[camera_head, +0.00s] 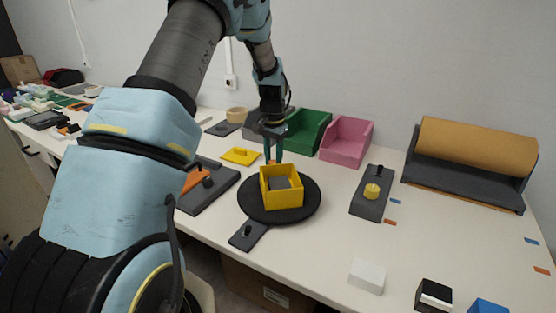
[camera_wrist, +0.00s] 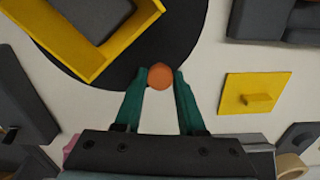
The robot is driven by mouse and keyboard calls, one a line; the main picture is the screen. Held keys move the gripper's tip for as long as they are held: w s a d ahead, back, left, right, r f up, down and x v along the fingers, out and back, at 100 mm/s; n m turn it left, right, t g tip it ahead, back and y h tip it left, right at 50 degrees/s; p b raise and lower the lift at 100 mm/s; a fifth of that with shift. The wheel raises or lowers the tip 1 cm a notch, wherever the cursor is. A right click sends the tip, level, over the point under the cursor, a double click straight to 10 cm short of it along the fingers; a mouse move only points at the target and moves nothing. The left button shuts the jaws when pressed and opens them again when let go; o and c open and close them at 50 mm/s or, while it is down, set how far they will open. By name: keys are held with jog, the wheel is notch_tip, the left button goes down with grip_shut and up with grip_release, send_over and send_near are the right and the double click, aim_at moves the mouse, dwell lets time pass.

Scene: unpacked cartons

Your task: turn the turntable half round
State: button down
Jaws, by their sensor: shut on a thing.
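The turntable (camera_head: 312,199) is a black disc on the white worktop, with a dark grey base plate (camera_head: 247,237) jutting out at its front left. A yellow open box (camera_head: 283,200) stands on the disc and holds a dark grey block (camera_head: 279,183). An orange round knob (camera_wrist: 161,76) is at the disc's rim, on the far side in the head view. My gripper (camera_head: 273,160) is at that far rim, behind the yellow box. In the wrist view its teal fingers (camera_wrist: 161,80) are shut on the orange knob, one on each side. The knob's lower part is hidden.
A yellow lid-like plate (camera_head: 240,156) lies behind left of the disc. Green (camera_head: 308,130) and pink bins (camera_head: 345,140) stand behind.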

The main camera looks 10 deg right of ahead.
jog(key=shift+a+n, duration=1.05)
jog(key=shift+n, duration=0.25)
jog(key=shift+s+a+n, duration=0.25)
jog(key=shift+a+n, duration=0.8)
jog(key=shift+n, duration=0.15)
jog(key=shift+s+a+n, duration=0.3)
jog(key=shift+a+n, duration=0.25)
jog(key=shift+n, duration=0.15)
jog(key=shift+s+a+n, duration=0.3)
jog(key=shift+a+n, duration=0.2)
jog(key=shift+n, duration=0.2)
jog(key=shift+s+a+n, duration=0.6)
jog(key=shift+a+n, duration=0.1)
jog(key=shift+n, duration=0.4)
jog(key=shift+s+a, duration=0.1)
jog(key=c, duration=0.5)
grip_release()
notch_tip(320, 180, up, 11)
jog(key=b, duration=0.2)
